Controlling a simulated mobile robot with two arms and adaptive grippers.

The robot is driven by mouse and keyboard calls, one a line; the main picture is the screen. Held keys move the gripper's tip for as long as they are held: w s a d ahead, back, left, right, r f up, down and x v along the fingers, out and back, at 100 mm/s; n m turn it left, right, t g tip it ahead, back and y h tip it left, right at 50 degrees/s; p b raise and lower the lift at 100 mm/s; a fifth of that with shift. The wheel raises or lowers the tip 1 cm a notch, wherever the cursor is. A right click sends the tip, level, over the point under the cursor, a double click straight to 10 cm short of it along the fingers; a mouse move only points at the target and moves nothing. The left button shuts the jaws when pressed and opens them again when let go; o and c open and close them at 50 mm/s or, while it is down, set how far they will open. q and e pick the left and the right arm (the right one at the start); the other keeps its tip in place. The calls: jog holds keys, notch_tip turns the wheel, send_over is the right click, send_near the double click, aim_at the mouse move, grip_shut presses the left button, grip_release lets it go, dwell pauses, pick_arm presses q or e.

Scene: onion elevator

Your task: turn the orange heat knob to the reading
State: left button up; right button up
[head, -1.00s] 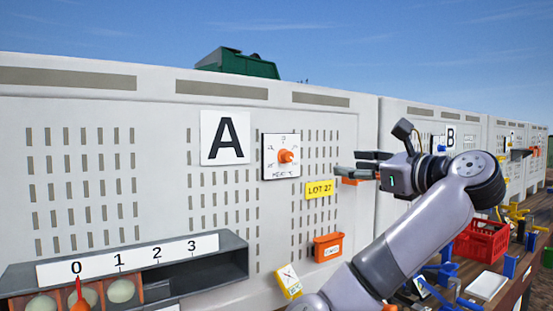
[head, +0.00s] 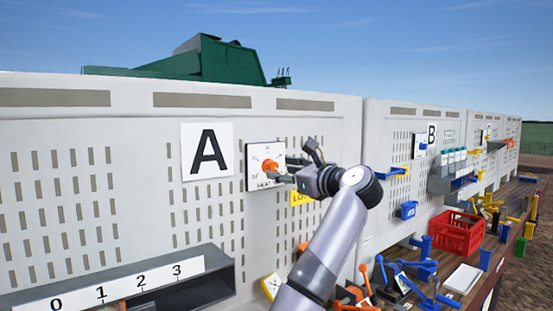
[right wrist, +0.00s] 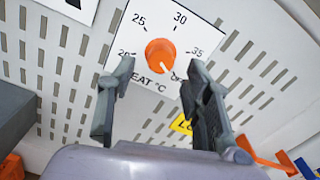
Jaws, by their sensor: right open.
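The orange heat knob (head: 270,165) sits on a white dial plate (head: 256,180) on the pale panel, right of the letter A. In the right wrist view the knob (right wrist: 160,55) is ringed by the numbers 20, 25, 30 and 35, with "HEAT °C" below. Its white mark points to the lower right, toward a small word partly hidden by a finger. My right gripper (head: 282,176) is at the plate. In the right wrist view its open fingers (right wrist: 160,68) stand either side of the knob, with gaps visible. My left gripper is not in view.
A yellow-edged device (head: 271,287) sits low on the panel; its reading is too small to tell. A yellow label (head: 298,199) is partly behind my gripper. A grey box numbered 0 to 3 (head: 225,268) is lower left. A red crate (head: 457,233) and several tools lie right.

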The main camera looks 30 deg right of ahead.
aim_at(275, 169)
jog(key=shift+w+r, duration=0.2)
jog(key=shift+w, duration=0.5)
jog(key=shift+w+p, duration=0.4)
jog(key=shift+w+a+f, duration=0.1)
jog(key=shift+w, duration=0.2)
jog(key=shift+w+f, duration=0.1)
jog(key=shift+w, duration=0.1)
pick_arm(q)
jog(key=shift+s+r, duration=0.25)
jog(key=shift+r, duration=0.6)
pick_arm(e)
grip_shut()
